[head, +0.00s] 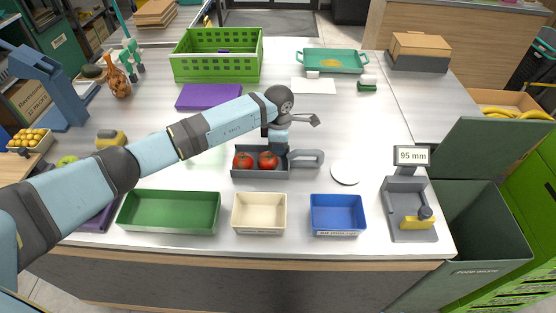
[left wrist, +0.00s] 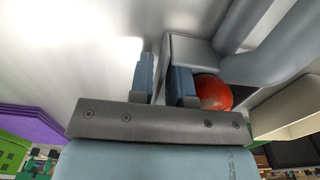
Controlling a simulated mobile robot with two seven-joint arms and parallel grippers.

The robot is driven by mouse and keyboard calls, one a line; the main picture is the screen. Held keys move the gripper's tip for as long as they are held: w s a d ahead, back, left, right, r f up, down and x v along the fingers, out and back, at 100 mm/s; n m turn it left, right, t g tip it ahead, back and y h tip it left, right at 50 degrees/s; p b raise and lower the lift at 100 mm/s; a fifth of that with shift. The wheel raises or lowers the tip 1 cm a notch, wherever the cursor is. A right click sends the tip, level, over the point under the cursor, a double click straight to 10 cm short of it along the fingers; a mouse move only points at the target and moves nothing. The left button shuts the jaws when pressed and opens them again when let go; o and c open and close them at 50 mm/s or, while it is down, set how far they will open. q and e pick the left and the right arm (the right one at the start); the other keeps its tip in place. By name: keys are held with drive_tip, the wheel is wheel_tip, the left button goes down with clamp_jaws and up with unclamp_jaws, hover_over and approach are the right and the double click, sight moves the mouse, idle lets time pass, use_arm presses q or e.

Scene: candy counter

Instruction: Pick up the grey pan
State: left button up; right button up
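The grey pan (head: 262,175) stands on the counter's middle with two red tomatoes (head: 267,160) in it. Its looped handle (head: 318,158) points right. My left gripper (head: 277,145) reaches down at the pan's far wall, behind the tomatoes. In the left wrist view the two blue fingers of the left gripper (left wrist: 163,84) are close together, with the pan's wall (left wrist: 166,48) between them. I cannot tell whether they press on it. One tomato (left wrist: 213,92) shows beside the right finger. My right gripper is not in view.
Green (head: 170,230), cream (head: 259,230) and blue (head: 338,231) trays line the front edge. A white disc (head: 346,173) lies right of the handle, and a gauge reading 95 mm (head: 411,156) stands beyond. A purple mat (head: 208,96) and green crate (head: 217,72) are behind.

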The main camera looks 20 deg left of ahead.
use_arm(q)
clamp_jaws()
drive_tip(key=shift+r, duration=0.1)
drive_tip(key=shift+r, duration=0.1)
wheel_tip(320, 180, up, 20)
drive_tip(key=b, duration=0.1)
idle(0.4)
